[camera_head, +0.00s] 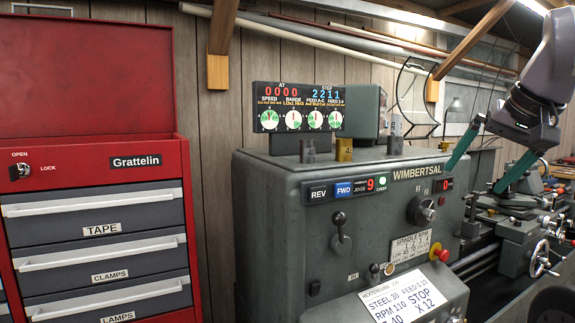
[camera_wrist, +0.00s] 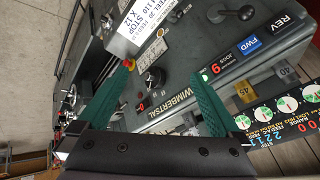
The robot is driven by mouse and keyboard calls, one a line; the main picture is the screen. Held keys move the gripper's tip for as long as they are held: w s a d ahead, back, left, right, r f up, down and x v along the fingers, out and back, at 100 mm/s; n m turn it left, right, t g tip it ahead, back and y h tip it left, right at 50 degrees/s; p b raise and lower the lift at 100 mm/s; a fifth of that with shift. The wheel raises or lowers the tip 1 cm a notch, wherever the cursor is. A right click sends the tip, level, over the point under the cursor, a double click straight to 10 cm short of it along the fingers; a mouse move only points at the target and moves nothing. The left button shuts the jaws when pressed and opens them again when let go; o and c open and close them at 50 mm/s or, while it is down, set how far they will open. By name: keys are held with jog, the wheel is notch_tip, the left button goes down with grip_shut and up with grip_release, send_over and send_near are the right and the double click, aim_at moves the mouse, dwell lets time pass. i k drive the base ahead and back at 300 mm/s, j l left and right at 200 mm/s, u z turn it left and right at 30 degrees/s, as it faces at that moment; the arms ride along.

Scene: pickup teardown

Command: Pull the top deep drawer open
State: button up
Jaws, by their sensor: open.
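A red tool cabinet (camera_head: 188,215) stands at the left in the head view, with its lid raised. Its grey drawers have long pale handles and look shut. The uppermost visible drawer (camera_head: 40,232) is labelled TAPE, with its handle (camera_head: 95,203) along the top. A drawer labelled CLAMPS (camera_head: 50,284) sits below, and another is cut off by the lower edge. I cannot tell which drawer is the deep one. My gripper (camera_head: 472,180) is open and empty at the right, far from the cabinet. Its teal fingers also show in the wrist view (camera_wrist: 163,70), in front of the lathe.
A grey Wimbertsal lathe (camera_head: 265,215) fills the middle and right, with knobs and levers on its front. A display box (camera_head: 298,107) stands on it. The lathe bed and handwheels (camera_head: 541,258) lie under my gripper. A wooden wall (camera_head: 130,12) is behind.

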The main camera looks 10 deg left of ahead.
aim_at(42, 217)
jog(key=u, duration=1.9)
